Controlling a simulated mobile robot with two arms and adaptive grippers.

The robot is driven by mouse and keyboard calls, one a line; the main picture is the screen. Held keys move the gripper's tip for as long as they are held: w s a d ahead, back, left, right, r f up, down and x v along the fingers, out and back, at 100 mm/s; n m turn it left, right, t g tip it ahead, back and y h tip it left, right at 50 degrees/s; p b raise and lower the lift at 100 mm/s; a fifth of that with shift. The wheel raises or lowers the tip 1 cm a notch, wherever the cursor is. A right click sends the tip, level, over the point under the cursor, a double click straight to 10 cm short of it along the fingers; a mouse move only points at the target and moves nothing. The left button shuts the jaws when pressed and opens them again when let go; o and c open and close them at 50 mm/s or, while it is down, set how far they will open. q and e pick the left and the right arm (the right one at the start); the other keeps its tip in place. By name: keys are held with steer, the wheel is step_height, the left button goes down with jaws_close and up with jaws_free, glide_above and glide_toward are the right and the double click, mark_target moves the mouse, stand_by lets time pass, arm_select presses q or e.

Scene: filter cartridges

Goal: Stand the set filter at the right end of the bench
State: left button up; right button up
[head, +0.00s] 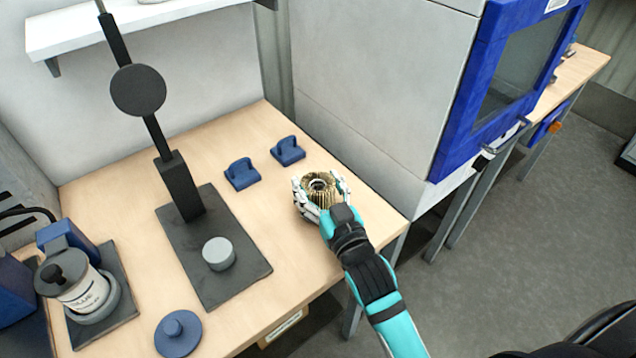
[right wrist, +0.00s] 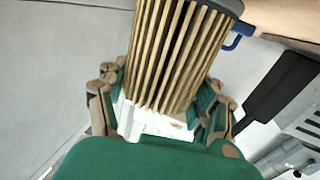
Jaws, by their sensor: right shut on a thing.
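The filter (head: 318,186) is a pleated, tan-gold cylinder with a dark ring on its top. It is upright at the right end of the wooden bench (head: 130,183). My right gripper (head: 321,194) is shut around it, with fingers on both its sides. In the right wrist view the pleats of the filter (right wrist: 180,50) fill the space between the fingers of the right gripper (right wrist: 165,105). I cannot tell whether its bottom touches the bench. My left gripper is in neither view.
Two blue cradles (head: 242,173) (head: 288,150) stand left of the filter. A black stand (head: 215,280) with a grey puck (head: 219,253), a blue round lid (head: 178,334) and a labelled pot (head: 78,285) are further left. A white and blue cabinet (head: 385,90) stands behind right.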

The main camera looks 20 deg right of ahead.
steer(key=shift+p, duration=0.3)
stand_by(0.6)
steer(key=shift+f, duration=0.2)
stand_by(0.7)
steer(key=shift+p, duration=0.85)
stand_by(1.4)
steer(key=shift+s+f, duration=0.1)
stand_by(0.8)
steer(key=shift+p, duration=0.3)
